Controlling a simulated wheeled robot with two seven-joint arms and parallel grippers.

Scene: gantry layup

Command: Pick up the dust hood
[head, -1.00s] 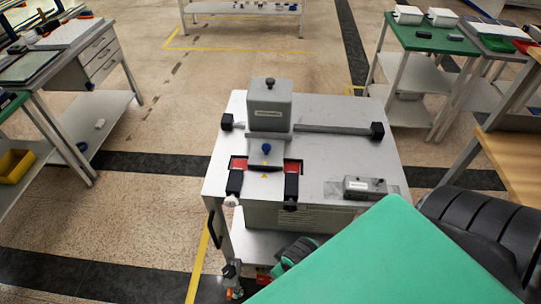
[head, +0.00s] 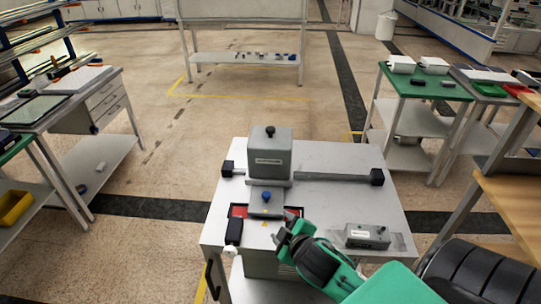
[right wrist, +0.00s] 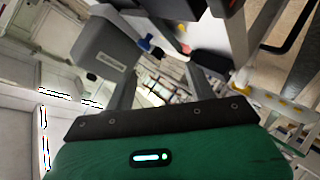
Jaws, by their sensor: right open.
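The dust hood (head: 270,158) appears to be the grey box with a black knob on top, upright on the rail at the back of the grey cart top. It also shows, tipped over by the camera angle, at the upper left of the right wrist view (right wrist: 102,45). My right gripper (head: 285,229) is open and empty. It is at the cart's front edge, below and in front of the hood, apart from it. It hides part of the cart's front right clamp. My left gripper is not in view.
A blue knob (head: 266,196) stands on a plate in front of the hood. A dark crossbar (head: 330,177) runs right to a black end block. A small grey labelled box (head: 367,236) sits at the cart's right front.

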